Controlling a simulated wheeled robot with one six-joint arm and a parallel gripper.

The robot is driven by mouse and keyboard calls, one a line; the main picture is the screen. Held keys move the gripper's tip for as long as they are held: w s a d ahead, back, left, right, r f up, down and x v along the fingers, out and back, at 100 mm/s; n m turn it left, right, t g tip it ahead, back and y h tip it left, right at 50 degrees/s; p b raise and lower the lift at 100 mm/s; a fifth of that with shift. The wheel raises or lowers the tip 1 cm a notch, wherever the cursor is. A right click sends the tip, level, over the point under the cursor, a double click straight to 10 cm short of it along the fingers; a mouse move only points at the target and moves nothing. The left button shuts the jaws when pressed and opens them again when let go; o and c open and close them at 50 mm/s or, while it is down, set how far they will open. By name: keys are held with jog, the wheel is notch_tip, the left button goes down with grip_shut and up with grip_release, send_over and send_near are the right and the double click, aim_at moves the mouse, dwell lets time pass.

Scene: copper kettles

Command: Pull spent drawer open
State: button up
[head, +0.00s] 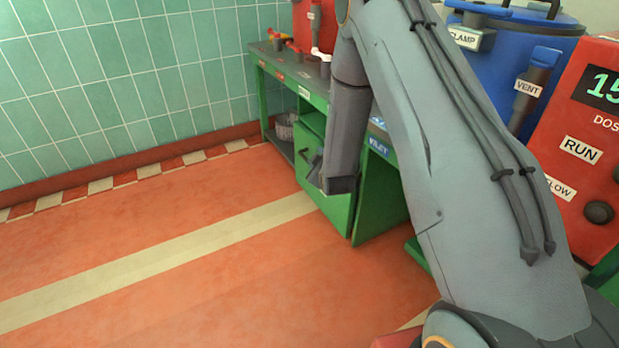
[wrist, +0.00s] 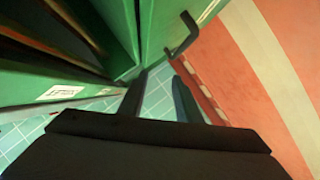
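My gripper (wrist: 160,76) is open, its two dark fingers apart with nothing between them in the wrist view. A dark bent handle (wrist: 184,35) stands out from a green front (wrist: 160,25) just beyond the fingertips; the fingers do not appear to hold it. In the head view a green front (head: 312,138) shows on the bench beside my dark wrist, which covers part of it. I cannot read a "spent" label, so I cannot tell for sure that this front is the spent drawer.
The green bench (head: 298,82) runs along the tiled wall, with valves on top and a wire basket (head: 284,127) below. A blue kettle (head: 512,70) and a red control box (head: 590,150) stand at the right. The red floor (head: 150,240) is clear at left.

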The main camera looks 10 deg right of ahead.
jog(key=w+f+n+t+b, duration=0.15)
jog(key=w+f+b, duration=0.35)
jog(key=f, duration=0.5)
jog(key=shift+t, duration=0.25)
jog(key=b+x, duration=0.4)
jog(key=x, duration=0.2)
grip_shut()
